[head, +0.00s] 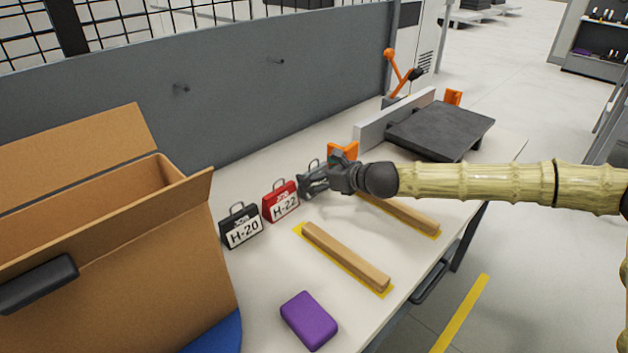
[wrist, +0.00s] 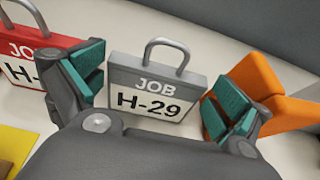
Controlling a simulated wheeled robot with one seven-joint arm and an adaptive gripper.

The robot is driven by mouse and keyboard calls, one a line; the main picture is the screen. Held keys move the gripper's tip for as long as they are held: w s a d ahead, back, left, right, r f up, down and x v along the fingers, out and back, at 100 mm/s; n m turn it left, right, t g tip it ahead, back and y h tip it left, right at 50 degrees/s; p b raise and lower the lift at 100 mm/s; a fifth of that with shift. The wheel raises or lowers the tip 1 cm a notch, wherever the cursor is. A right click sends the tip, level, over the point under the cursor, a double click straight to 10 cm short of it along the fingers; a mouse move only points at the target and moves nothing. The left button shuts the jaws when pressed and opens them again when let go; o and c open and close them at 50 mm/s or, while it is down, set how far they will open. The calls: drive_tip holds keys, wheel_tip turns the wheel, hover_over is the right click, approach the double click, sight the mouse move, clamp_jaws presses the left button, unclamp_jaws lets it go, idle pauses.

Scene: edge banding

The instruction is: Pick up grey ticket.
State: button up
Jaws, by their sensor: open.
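The grey ticket (wrist: 155,88) is a grey tag with a loop handle, marked "JOB H-29", standing upright in the middle of the wrist view. In the head view it is mostly hidden behind my gripper (head: 312,184). In the wrist view my gripper (wrist: 157,97) is open, with one teal-padded finger on each side of the grey ticket. A gap shows between the ticket and the left pad. The right pad is close to the ticket's right edge, and I cannot tell whether they touch.
The red ticket H-22 (head: 281,201) stands just left of the grey one, with the black ticket H-20 (head: 241,227) beyond. An orange block (wrist: 275,92) is close to the right finger. Wooden strips (head: 345,258), a purple block (head: 309,320) and a cardboard box (head: 120,270) are nearby.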

drive_tip(key=shift+w+a+f, duration=0.2)
drive_tip(key=shift+w+a, duration=0.15)
drive_tip(key=shift+w, duration=0.1)
drive_tip(key=shift+s+a+r, duration=0.1)
drive_tip(key=shift+s+r, duration=0.1)
drive_tip(key=shift+w+f, duration=0.15)
drive_tip(key=c, duration=0.5)
drive_tip(key=shift+c, duration=0.2)
drive_tip(key=shift+r, duration=5.05)
